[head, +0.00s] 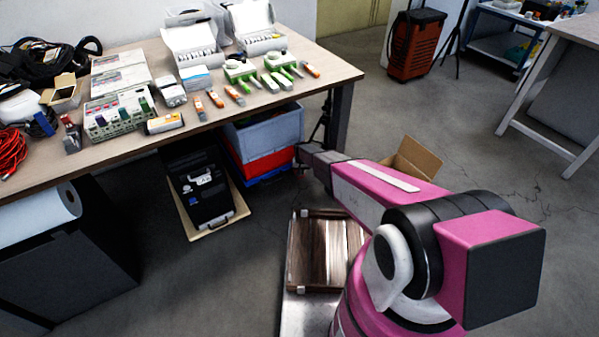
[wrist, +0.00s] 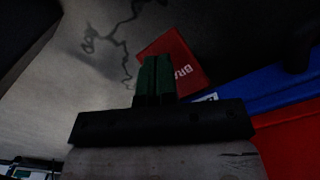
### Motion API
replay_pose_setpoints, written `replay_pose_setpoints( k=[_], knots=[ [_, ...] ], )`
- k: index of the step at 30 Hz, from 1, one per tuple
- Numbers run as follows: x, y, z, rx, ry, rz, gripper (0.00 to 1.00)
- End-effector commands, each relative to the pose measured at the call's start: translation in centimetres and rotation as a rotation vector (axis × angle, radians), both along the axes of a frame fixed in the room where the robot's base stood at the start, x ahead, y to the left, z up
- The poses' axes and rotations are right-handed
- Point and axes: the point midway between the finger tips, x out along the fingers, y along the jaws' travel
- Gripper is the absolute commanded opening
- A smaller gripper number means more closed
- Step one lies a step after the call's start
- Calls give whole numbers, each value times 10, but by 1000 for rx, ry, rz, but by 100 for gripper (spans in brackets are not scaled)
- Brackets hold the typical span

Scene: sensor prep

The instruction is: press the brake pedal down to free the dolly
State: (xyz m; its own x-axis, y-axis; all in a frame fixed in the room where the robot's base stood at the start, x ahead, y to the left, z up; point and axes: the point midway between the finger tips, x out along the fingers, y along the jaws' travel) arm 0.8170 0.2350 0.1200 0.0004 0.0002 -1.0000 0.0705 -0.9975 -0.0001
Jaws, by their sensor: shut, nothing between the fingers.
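The brake pedal (wrist: 185,62) is a red plate with the white letters "BRA" showing, in the wrist view just beyond my fingertips. My gripper (wrist: 157,60) has its two green fingers together, shut and empty. The fingers overlap part of the pedal in the picture; I cannot tell whether they touch it. Beside the pedal is a blue edge (wrist: 270,92), which looks like the dolly or the lowest layer of the stack. In the head view this blue base (head: 270,177) sits low under the table, and my arm's end is at its right. The pedal cannot be made out there.
A red crate (head: 268,162) and a grey-blue crate (head: 272,128) are stacked on the blue base. The table (head: 330,72) overhangs it, with a dark leg (head: 341,115) close to my arm. A black case (head: 205,190) stands left, an open carton (head: 415,158) right.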

Motion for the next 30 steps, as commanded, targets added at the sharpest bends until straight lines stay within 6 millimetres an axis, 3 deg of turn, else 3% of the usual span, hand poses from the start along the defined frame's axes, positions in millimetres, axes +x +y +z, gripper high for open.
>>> replay_pose_setpoints(
  k=[30],
  knots=[
    [-1, 0, 67, 0, 0, 0, 0]
  ],
)
